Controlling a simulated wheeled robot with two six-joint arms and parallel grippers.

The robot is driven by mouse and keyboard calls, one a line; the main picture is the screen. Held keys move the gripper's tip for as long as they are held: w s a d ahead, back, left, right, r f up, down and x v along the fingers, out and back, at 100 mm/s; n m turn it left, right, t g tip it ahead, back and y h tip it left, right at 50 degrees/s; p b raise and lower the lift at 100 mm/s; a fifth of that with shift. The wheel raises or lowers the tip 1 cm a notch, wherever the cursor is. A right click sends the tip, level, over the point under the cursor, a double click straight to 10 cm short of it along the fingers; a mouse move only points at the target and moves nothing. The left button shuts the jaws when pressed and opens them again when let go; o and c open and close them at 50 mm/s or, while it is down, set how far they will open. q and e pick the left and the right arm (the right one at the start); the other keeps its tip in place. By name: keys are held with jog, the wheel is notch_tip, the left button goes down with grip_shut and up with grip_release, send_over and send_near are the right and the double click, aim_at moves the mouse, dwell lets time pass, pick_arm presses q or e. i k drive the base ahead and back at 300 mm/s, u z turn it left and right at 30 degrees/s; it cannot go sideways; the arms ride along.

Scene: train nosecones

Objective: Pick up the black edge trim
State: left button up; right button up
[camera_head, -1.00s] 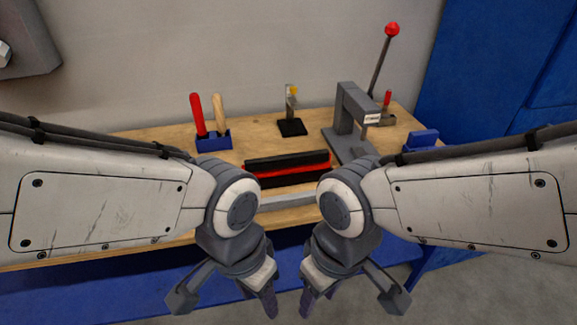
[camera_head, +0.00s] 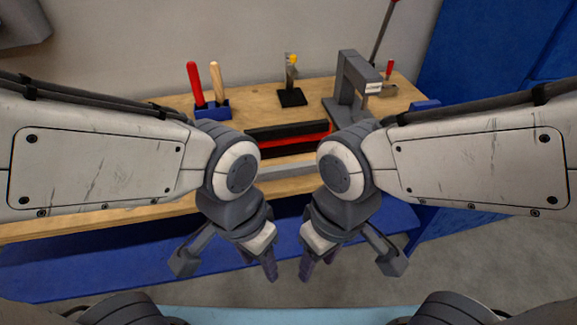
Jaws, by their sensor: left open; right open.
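A long black bar (camera_head: 286,131), which looks like the black edge trim, lies lengthwise on the wooden bench. A red strip (camera_head: 322,138) and more black show along its near side, partly hidden by my arms. My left gripper (camera_head: 258,263) is open and empty, hanging in front of the bench's near edge. My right gripper (camera_head: 318,265) is open and empty close beside it. Both point down and are well apart from the bar.
A grey bar (camera_head: 288,182) lies along the bench front. Behind are a blue holder (camera_head: 213,110) with red and wooden handles, a black-based stand (camera_head: 291,97) and a grey press (camera_head: 346,82) at right. The wooden bench (camera_head: 145,101) is clear at far left.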

aim_at(309, 127)
jog(key=u, duration=0.35)
jog(key=i, duration=1.05)
jog(key=z, duration=0.5)
